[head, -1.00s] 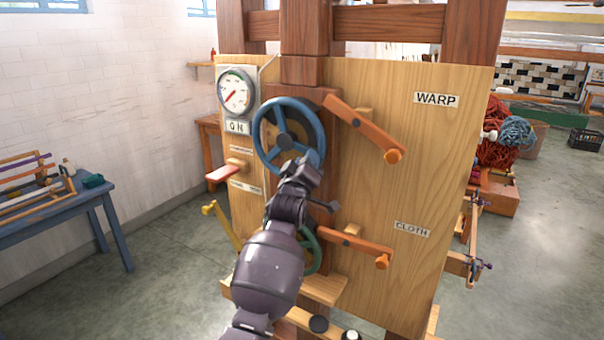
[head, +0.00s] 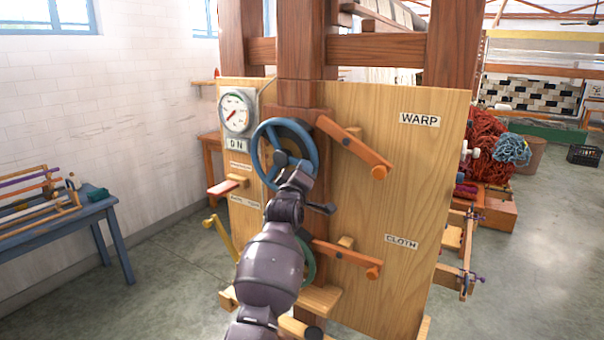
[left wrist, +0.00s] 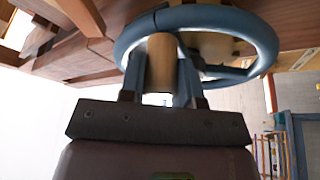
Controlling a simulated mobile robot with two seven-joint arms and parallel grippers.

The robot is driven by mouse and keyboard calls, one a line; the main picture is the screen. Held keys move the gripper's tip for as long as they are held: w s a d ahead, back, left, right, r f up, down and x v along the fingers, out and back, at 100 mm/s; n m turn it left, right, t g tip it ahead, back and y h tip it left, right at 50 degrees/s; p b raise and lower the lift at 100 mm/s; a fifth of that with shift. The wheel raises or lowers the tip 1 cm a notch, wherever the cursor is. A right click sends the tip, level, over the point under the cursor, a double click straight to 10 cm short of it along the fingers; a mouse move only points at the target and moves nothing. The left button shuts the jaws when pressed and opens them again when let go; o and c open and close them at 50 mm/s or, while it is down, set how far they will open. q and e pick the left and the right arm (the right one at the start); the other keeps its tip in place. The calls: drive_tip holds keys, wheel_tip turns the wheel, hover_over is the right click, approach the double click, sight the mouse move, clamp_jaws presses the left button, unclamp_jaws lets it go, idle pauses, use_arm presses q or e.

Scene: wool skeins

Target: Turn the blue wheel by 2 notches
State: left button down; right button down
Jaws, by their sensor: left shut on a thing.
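The blue wheel (head: 316,148) stands upright on the front of the wooden panel, its rim and dark hub partly showing. My left gripper (head: 300,172) is at the wheel's lower right in the head view and covers that part of it. In the left wrist view, the blue wheel (left wrist: 262,40) spans the top. There my left gripper (left wrist: 161,88) has its fingers on either side of a tan cylindrical grip (left wrist: 162,62) at the wheel's near rim, and is shut on it. The fingertips' contact is partly hidden. My right gripper is not in view.
A round gauge (head: 235,112) sits left of the wheel. An orange-tipped upper lever (head: 355,147) is close on the right, a similar lower lever (head: 345,257) below. A green wheel (head: 308,262) is partly behind my arm. A red-ended lever (head: 225,187) juts out left.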

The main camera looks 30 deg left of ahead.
use_arm(q)
drive_tip(key=c, duration=1.2)
unclamp_jaws()
drive_tip(key=shift+r, duration=0.3)
drive_tip(key=o, duration=0.4)
drive_tip(key=shift+f, duration=0.2)
drive_tip(key=shift+s+d+f, duration=0.15)
drive_tip(key=shift+s+f, duration=0.1)
drive_tip(key=shift+s, duration=0.25)
drive_tip(key=b+v, duration=0.1)
drive_tip(key=v, duration=0.8)
drive_tip(key=shift+s+d, duration=0.15)
drive_tip(key=shift+s, duration=0.2)
drive_tip(key=shift+m, duration=0.3)
